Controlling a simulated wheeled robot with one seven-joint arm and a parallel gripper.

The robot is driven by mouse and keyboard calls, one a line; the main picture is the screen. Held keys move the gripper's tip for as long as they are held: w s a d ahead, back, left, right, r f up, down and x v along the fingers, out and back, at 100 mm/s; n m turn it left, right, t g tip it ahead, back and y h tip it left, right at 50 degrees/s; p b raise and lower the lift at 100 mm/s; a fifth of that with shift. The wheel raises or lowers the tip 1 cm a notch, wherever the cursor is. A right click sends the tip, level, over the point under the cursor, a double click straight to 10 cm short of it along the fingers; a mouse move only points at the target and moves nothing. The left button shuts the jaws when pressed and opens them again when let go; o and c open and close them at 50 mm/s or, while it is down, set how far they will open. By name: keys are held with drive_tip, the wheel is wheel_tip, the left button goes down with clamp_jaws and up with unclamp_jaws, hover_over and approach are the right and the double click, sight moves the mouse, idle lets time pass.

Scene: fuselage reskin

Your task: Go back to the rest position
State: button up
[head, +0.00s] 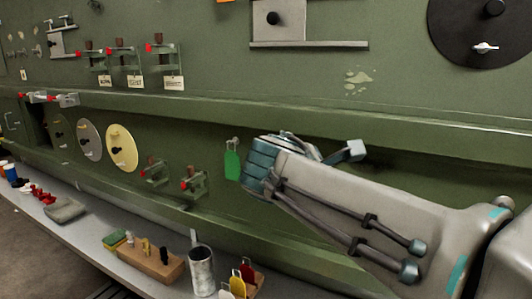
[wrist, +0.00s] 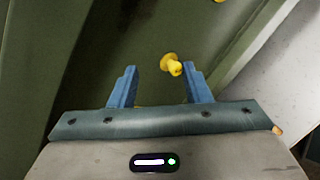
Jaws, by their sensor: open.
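My arm reaches in from the right of the head view, in front of the green fuselage panel (head: 400,185). My gripper is at the arm's far end, mostly hidden by the wrist in that view. In the wrist view my gripper (wrist: 158,88) is open, with its two blue fingers apart. A yellow knob-like piece (wrist: 171,65) shows just beyond the fingers, close to the right fingertip. I cannot tell whether it touches that finger.
A grey shelf (head: 88,232) runs below the panel with a wooden block (head: 150,264), a metal can (head: 201,270) and coloured tags (head: 238,283). Red-tipped clamps (head: 192,183), round discs (head: 121,148) and a black disc (head: 470,28) stick out from the panel.

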drive_tip(key=s+d+f+m+g+y, duration=0.1)
drive_tip(key=s+f+m+g+y, duration=0.2)
drive_tip(key=s+f+m, duration=0.5)
drive_tip(key=s+d+f+m+g+y, duration=0.1)
drive_tip(key=s+f+m+g+y, duration=0.2)
drive_tip(key=s+f+m+y, duration=0.2)
drive_tip(key=s+f+m, duration=0.3)
drive_tip(key=f+m, duration=0.3)
drive_tip(key=f, duration=0.3)
drive_tip(key=shift+s+d, duration=0.4)
drive_tip(key=shift+f, duration=0.1)
idle(0.9)
